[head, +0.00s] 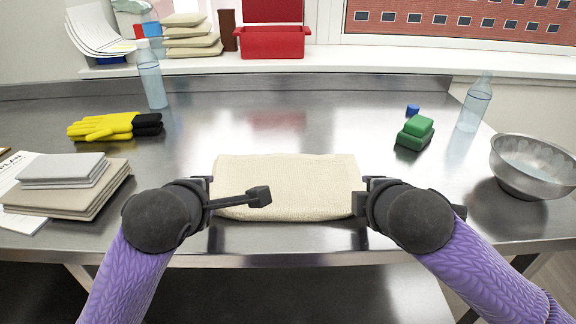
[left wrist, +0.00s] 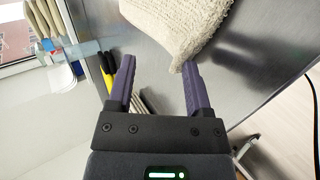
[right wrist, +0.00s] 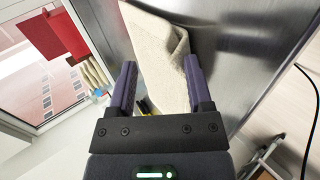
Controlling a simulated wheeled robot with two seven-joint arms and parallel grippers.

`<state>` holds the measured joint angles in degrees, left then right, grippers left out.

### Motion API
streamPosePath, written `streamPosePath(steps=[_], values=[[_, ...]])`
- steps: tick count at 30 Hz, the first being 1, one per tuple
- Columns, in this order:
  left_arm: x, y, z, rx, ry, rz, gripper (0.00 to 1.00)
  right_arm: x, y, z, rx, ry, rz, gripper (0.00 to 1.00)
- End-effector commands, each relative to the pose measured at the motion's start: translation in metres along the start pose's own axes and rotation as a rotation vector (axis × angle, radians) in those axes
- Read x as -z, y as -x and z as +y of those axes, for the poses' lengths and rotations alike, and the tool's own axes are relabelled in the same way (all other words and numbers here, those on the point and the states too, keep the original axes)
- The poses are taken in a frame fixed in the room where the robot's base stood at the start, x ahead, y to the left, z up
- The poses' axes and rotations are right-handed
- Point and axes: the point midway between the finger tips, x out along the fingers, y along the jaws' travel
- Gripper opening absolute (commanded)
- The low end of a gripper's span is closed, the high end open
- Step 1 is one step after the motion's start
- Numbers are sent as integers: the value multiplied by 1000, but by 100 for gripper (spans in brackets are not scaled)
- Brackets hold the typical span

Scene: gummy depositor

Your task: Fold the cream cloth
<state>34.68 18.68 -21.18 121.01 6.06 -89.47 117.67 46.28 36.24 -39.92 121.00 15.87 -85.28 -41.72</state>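The cream cloth (head: 290,180) lies on the steel table near its front edge, in a roughly rectangular, thick-looking shape. My left gripper (head: 258,196) is over the cloth's left front part in the head view. In the left wrist view its two fingers (left wrist: 157,62) are apart with nothing between them, and a cloth corner (left wrist: 185,40) shows by one fingertip. My right gripper (head: 360,200) is at the cloth's right edge. In the right wrist view its fingers (right wrist: 160,65) are spread, with the cloth (right wrist: 158,45) showing between and beyond them; contact is unclear.
Grey and beige folded cloths (head: 70,180) lie left, near yellow-black gloves (head: 105,127) and a bottle (head: 150,75). Green blocks (head: 415,133), another bottle (head: 474,103) and a metal bowl (head: 532,165) stand right. The table behind the cream cloth is clear.

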Motion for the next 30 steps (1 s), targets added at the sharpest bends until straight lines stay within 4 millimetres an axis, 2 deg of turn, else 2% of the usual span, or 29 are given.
streamPosePath(steps=[7, 18, 21, 30], values=[[0, 4, 4, -2, 1, -1, 65, 0, 4, 4, -3, 0, 1, 65], [0, 74, 47, -12, -7, 1, 65, 0, 73, 45, -5, 0, 2, 65], [0, 84, 51, -6, -5, 3, 65, 0, 83, 50, -2, 0, 0, 65], [0, 85, 50, 1, 0, 0, 65, 0, 85, 50, 1, 0, 0, 65]])
